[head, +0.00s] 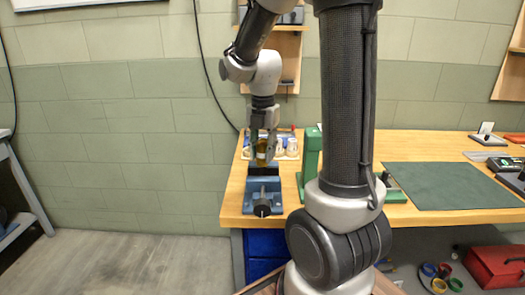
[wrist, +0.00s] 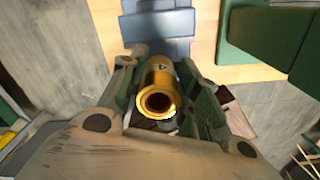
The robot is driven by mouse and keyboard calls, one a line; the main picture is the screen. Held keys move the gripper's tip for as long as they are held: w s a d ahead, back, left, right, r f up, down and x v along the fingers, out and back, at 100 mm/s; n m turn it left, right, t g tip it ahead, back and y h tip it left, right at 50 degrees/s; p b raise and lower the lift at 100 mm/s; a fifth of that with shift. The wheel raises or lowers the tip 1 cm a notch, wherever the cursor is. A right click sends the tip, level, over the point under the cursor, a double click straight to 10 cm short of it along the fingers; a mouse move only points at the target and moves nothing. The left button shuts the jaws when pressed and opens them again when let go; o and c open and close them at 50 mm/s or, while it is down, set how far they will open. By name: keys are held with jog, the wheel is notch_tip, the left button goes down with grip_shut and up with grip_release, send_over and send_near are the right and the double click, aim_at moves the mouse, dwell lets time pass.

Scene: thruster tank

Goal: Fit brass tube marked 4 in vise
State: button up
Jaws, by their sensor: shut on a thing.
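The brass tube (wrist: 160,85) shows in the wrist view with its open end toward the camera and a dark mark that looks like a 4. In the head view it is a small gold piece (head: 262,150). My gripper (wrist: 165,100) is shut on the tube, a finger on each side; it also shows in the head view (head: 263,143). The blue vise (head: 263,190) sits at the left end of the bench, and the tube is above its jaws. In the wrist view the blue vise (wrist: 158,25) lies beyond the tube. Whether tube and vise touch is unclear.
A green upright stand (head: 312,155) is just right of the vise. A rack of white-topped items (head: 287,145) stands behind. A dark green mat (head: 450,184) covers the bench's right part. A red toolbox (head: 495,266) and coloured rings are on the floor.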

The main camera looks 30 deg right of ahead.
aim_at(263, 164)
jog(key=shift+f, duration=2.3)
jog(key=shift+s+f, duration=0.4)
jog(key=shift+f, duration=0.3)
jog(key=shift+c, duration=0.2)
jog(key=shift+o, duration=0.7)
jog(key=shift+w+f, duration=0.2)
jog(key=shift+f, duration=0.3)
jog(key=o, duration=2.1)
jog(key=shift+c, duration=0.2)
jog(key=shift+w+r, duration=0.1)
jog(key=shift+w+r, duration=0.1)
jog(key=shift+r, duration=0.2)
notch_tip(263, 164, up, 12)
jog(key=shift+f, duration=0.25)
